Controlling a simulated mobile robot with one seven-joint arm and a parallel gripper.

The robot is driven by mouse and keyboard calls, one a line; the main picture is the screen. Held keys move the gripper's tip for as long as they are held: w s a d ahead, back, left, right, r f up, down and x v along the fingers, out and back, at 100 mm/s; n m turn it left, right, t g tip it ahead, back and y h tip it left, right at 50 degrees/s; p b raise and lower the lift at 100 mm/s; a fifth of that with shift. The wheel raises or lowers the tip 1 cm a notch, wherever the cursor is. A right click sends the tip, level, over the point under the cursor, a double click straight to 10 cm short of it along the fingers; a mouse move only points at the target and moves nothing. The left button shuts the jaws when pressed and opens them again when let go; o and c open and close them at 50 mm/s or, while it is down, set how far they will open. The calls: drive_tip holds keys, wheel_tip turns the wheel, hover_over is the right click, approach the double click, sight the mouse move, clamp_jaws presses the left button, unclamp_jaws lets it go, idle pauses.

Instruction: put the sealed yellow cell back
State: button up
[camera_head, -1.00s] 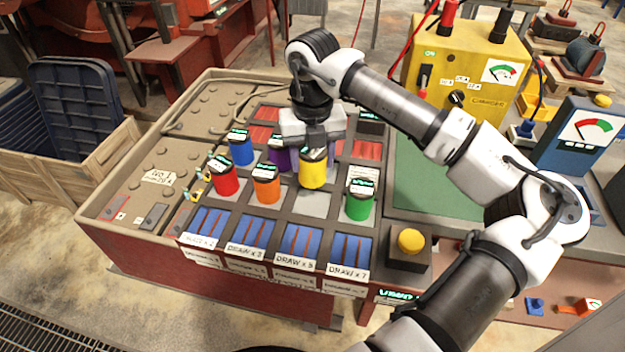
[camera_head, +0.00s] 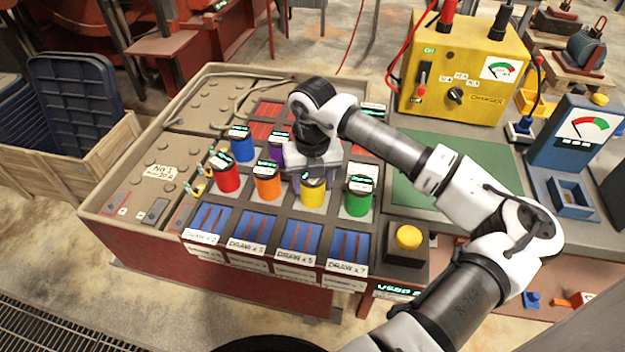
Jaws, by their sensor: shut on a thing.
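The yellow cell (camera_head: 313,194) is a short cylinder with a dark, labelled top. It sits low in the front part of the compartment rack (camera_head: 272,225), between the orange cell (camera_head: 267,186) and the green cell (camera_head: 358,199). My gripper (camera_head: 314,176) is over its top and shut on it. The cell looks upright. Its base is down at the level of its compartment, but I cannot tell whether it touches the floor there. The red cell (camera_head: 226,177), blue cell (camera_head: 241,148) and purple cell (camera_head: 277,152) stand to the left, the purple one partly hidden by my arm.
Blue-lined slots with DRAW labels (camera_head: 299,257) run along the rack's front. A yellow button (camera_head: 409,238) on a dark box is to the right. Behind are a green mat (camera_head: 425,190) and a yellow charger (camera_head: 465,75). A blue meter (camera_head: 578,140) stands far right.

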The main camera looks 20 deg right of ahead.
drive_tip(key=o, duration=1.5)
drive_tip(key=shift+f, duration=0.1)
wheel_tip(320, 180, up, 12)
drive_tip(key=b, duration=0.3)
drive_tip(key=shift+r, duration=0.2)
